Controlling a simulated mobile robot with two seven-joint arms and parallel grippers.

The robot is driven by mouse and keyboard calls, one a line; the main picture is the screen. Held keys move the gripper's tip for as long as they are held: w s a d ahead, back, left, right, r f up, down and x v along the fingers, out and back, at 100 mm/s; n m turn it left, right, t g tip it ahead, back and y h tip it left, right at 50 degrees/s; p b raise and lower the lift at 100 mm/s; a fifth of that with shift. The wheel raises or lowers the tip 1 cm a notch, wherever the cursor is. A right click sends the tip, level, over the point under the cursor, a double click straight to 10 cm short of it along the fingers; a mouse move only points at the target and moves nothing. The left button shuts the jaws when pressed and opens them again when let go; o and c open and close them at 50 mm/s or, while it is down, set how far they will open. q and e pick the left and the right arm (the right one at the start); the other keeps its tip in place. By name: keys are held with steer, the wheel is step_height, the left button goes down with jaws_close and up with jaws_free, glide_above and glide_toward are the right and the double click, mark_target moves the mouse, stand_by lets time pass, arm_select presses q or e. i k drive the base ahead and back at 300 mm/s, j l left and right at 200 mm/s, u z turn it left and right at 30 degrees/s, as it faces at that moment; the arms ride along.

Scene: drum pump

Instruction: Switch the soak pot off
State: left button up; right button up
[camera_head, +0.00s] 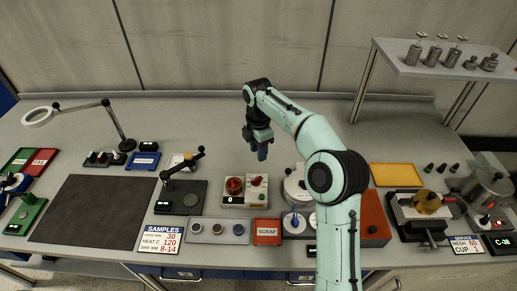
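A metal pot (487,184) stands at the far right edge on a dark base with a small red control and a dark display (501,242). A cream box (245,191) at the middle has a round red-brown top, a small red control and a display reading 0. No label shows which of these is the soak pot. My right gripper (262,152) hangs pointing down above the bench behind the cream box, apart from it. My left gripper is not in view.
A grey tray (205,241) with several small round pieces and a red scrap tray (267,228) lie in front. A dark mat (95,208) covers the left. A raised shelf (400,58) with metal weights stands at the back right. The bench behind the cream box is mostly clear.

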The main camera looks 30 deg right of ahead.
mark_target(484, 221)
steer(key=k+j, duration=0.8)
steer(key=k, duration=0.05)
